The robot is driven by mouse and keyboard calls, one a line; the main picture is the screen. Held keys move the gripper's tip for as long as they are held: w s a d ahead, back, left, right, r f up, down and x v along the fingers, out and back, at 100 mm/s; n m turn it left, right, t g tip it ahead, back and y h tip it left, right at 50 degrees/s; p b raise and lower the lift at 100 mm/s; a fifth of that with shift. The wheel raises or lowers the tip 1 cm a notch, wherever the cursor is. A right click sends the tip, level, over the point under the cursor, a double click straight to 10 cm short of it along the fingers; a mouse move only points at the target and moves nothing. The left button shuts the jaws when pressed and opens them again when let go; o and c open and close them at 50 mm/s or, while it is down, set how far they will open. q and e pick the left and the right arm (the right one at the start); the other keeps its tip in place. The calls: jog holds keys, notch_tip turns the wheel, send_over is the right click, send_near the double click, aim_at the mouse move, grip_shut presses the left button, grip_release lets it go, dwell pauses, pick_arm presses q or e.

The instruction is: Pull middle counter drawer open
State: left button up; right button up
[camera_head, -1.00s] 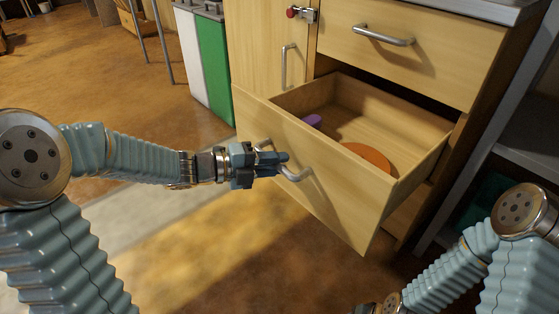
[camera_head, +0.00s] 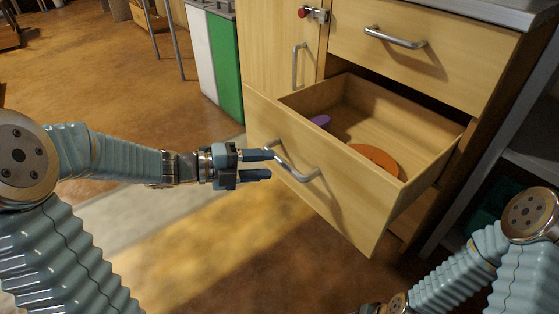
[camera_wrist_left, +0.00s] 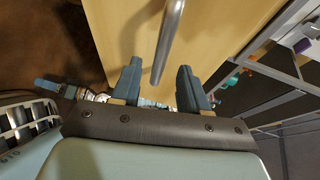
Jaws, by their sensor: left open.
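The middle counter drawer (camera_head: 330,196) is pulled well out of the wooden counter, and its inside is visible. An orange round object (camera_head: 376,158) and a purple object (camera_head: 320,121) lie in it. The drawer's metal bar handle (camera_head: 298,168) is on its front; in the left wrist view the handle (camera_wrist_left: 168,40) runs down toward the space between the fingers. My left gripper (camera_head: 266,165) is open and empty, just left of the handle, with its fingers pointing at it. My right arm shows at the lower right; its gripper fingers cannot be made out.
The upper drawer (camera_head: 420,55) is shut, with its own handle. A cabinet door (camera_head: 285,50) with a red-knobbed latch (camera_head: 312,13) is shut on the left. Green and white bins (camera_head: 226,62) stand behind. The floor left of the drawer is clear.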

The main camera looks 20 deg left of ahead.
pick_arm(q)
jog(key=v, duration=0.8)
jog(key=shift+p, duration=0.45)
jog(key=w+d+f+n+t+y, duration=0.1)
jog(key=w+d+f+n+y, duration=0.2)
jog(key=f+n, duration=0.65)
jog(key=w+d+f+n+t+y, duration=0.15)
jog(key=w+f+n+y, duration=0.3)
jog(key=f+n, duration=0.5)
jog(key=s+d+f+n+g+y, duration=0.1)
jog(key=s+d+f+n+g, duration=0.4)
jog(key=s+f, duration=0.45)
jog(key=s+d+f+n+g+y, duration=0.1)
jog(key=s+d+f+n+g, duration=0.25)
jog(key=s+f+n, duration=0.4)
notch_tip(320, 180, up, 10)
jog(key=s+g+p, duration=0.1)
jog(key=s+p, duration=0.1)
jog(key=p, duration=1.1)
jog(key=shift+m, duration=0.35)
